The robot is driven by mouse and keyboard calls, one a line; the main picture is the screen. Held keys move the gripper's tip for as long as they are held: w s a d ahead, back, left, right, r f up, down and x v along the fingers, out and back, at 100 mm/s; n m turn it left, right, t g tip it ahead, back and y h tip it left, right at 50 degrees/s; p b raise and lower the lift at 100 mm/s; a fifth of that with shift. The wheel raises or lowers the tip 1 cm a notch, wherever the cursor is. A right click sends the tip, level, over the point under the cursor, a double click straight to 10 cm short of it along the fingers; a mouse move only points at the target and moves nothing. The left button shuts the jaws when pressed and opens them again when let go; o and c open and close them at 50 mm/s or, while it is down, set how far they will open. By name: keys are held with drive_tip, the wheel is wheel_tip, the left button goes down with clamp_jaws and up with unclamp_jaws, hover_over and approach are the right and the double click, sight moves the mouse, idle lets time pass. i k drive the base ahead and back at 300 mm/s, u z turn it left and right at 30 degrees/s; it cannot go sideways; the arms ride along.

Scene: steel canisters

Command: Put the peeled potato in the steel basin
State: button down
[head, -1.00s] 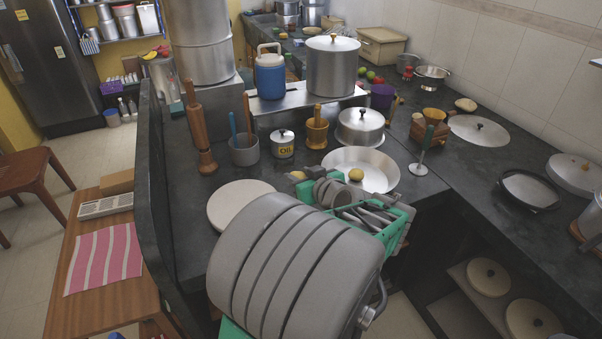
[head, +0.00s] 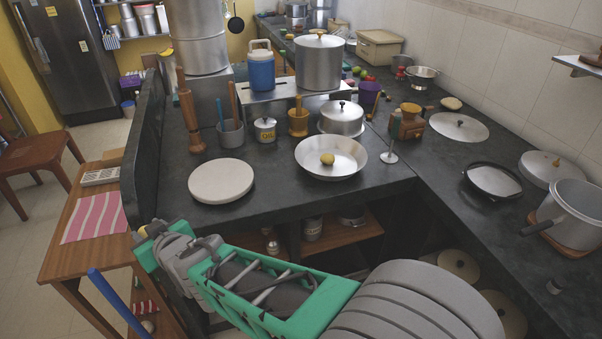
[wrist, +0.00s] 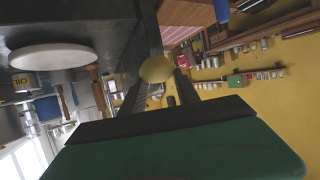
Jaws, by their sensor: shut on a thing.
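The steel basin (head: 350,172) is a wide, shallow round pan on the dark counter, right of centre in the head view. A small round yellow potato-like thing (head: 327,159) lies inside it. My gripper (head: 147,231) is at the lower left in the head view, well to the left of the basin and apart from it. In the wrist view it is shut on a pale yellow rounded thing (wrist: 156,69), which looks like a peeled potato, held between the dark fingers. In the head view the held thing is mostly hidden.
A round white board (head: 221,181) lies on the counter left of the basin. A lidded pot (head: 341,120), a wooden cup (head: 298,122) and an oil tin (head: 265,130) stand behind. A dark upright panel (head: 132,165) edges the counter's left side. A wooden bench (head: 75,250) stands beyond it.

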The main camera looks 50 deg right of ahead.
sight(344, 167)
drive_tip(key=u, duration=0.2)
drive_tip(key=k, duration=0.1)
drive_tip(key=z, duration=0.8)
drive_tip(key=i, duration=0.75)
drive_tip(key=z, duration=0.5)
